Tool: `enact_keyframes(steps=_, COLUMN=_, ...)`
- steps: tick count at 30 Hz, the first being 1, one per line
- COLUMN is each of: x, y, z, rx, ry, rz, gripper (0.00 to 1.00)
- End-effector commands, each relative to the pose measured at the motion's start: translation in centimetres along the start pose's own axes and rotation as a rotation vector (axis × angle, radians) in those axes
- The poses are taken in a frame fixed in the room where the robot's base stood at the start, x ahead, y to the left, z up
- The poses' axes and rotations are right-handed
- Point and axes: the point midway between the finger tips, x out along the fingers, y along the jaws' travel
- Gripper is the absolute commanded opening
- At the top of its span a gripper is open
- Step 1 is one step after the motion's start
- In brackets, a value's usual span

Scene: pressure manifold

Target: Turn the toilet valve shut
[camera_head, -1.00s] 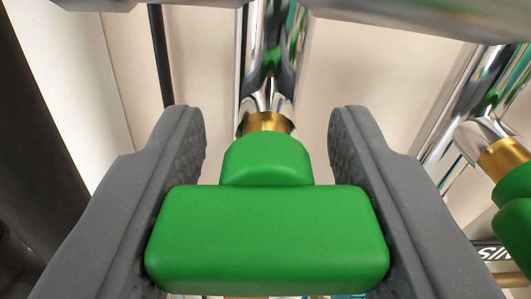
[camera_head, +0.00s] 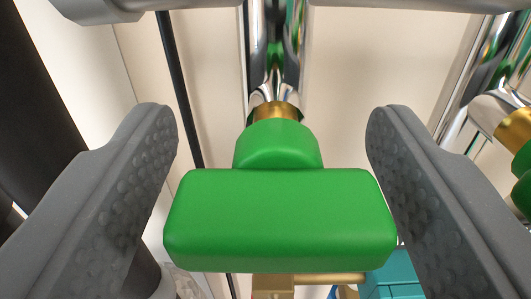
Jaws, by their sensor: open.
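A green valve handle (camera_head: 280,215) with a wide rounded bar and a domed hub fills the middle of the view. Its bar lies level across the picture. A brass stem (camera_head: 274,111) joins it to a chrome pipe behind. My gripper (camera_head: 271,125) is open, with one grey dimpled finger on each side of the handle. Gaps show between the fingers and the hub. The bar's ends come close to the fingers, and I cannot tell whether they touch. No label shows on this handle.
A second green handle (camera_head: 522,175) on a brass stem is at the right edge, close to my right finger. A black rod (camera_head: 178,90) runs down on the left. Brass and teal parts (camera_head: 395,277) show below.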

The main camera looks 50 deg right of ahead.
Motion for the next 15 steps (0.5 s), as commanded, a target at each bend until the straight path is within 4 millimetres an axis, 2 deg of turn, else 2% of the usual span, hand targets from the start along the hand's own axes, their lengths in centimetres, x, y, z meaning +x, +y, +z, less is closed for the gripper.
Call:
enact_keyframes(steps=5, x=-2.2, y=-0.2, z=-0.2, rx=0.000, ry=0.000, rz=-0.004, gripper=0.60)
enact_keyframes(steps=15, x=-8.4, y=-0.2, z=0.0, rx=-0.001, ry=-0.003, rz=-0.004, gripper=0.60)
